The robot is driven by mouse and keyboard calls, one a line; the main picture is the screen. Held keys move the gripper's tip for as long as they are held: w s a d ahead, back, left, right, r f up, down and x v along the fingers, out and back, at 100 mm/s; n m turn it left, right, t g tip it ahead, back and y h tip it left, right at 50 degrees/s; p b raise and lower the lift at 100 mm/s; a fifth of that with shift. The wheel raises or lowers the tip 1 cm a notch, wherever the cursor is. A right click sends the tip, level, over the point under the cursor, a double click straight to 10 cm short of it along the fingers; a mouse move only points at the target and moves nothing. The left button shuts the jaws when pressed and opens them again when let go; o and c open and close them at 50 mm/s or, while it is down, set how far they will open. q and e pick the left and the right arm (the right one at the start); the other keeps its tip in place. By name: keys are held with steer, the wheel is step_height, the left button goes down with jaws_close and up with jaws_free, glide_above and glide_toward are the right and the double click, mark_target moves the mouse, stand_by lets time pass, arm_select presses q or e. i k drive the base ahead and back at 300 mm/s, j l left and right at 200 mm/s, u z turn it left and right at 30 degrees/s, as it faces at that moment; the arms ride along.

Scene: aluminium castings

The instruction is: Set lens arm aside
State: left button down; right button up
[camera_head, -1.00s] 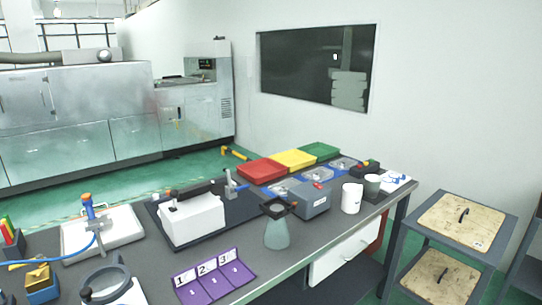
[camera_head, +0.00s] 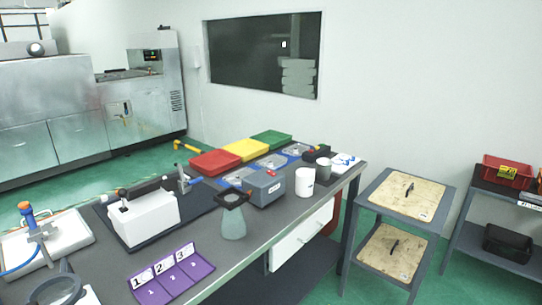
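No part labelled as a lens arm can be told for sure. A grey ring-shaped piece (camera_head: 58,291), possibly the lens, stands over a white base at the bottom left, partly cut off by the frame edge. Another dark ring-topped piece (camera_head: 232,199) sits on a grey-green cone (camera_head: 233,224) near the bench's front edge. Neither of my grippers is in view.
The grey bench (camera_head: 250,254) carries a white block device (camera_head: 144,217), purple numbered cards (camera_head: 172,274), a grey box (camera_head: 264,188), a white cup (camera_head: 305,181) and red, yellow and green trays (camera_head: 214,162). A cart with wooden boards (camera_head: 408,195) and a shelf (camera_head: 497,239) stand right.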

mark_target(63, 276)
steer(key=u, duration=1.2)
